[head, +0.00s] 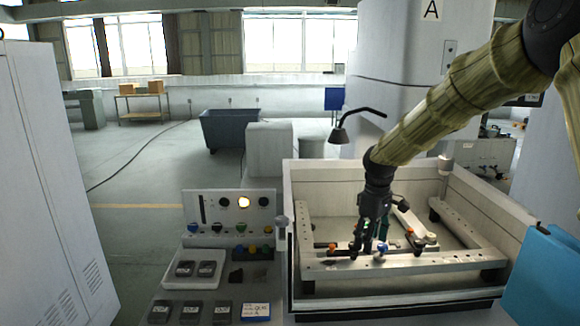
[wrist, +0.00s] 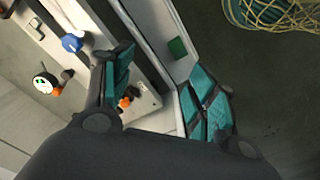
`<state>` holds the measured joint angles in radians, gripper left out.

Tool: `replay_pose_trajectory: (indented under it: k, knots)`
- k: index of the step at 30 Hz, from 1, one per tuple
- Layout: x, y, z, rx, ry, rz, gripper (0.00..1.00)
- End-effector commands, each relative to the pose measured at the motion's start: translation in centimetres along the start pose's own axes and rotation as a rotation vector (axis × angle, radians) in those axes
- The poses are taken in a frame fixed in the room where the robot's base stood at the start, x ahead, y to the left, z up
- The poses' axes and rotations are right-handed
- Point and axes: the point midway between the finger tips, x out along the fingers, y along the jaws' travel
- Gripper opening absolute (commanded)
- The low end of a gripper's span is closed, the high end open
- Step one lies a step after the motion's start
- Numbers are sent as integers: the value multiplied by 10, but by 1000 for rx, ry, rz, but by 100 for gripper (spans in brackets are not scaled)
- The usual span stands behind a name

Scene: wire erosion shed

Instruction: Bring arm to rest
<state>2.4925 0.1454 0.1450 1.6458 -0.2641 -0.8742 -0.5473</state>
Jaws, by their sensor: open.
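My arm (head: 445,105), in a ribbed olive sleeve, reaches from the upper right down over an open machine tank (head: 300,172). My gripper (head: 370,248) points down just above or at the front rail (head: 450,261) of the frame in the tank; whether it touches cannot be told. In the wrist view my gripper (wrist: 163,75) has its two teal-padded fingers spread apart, with nothing seen held between them.
Orange knobs (head: 418,250) sit along the rail, and a dial gauge (wrist: 45,85) shows in the wrist view. A control panel (head: 225,212), small trays and dark blocks lie left of the tank. A bent lamp (head: 340,135) stands behind. Blue sheet (head: 545,275) hangs at right.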

Motion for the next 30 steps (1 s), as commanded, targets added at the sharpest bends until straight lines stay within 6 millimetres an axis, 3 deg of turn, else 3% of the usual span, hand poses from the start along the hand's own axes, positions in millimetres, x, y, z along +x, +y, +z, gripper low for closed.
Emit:
replay_pose_trajectory:
  k: [1,11,17,23,30]
  knots:
    - [13,-3,2,5,-3,-6,58]
    - [77,-19,9,52,8,-25,58]
    - [136,-37,20,99,17,-43,58]
    - [229,-74,48,187,24,-70,58]
    - [340,-134,106,330,32,-92,58]
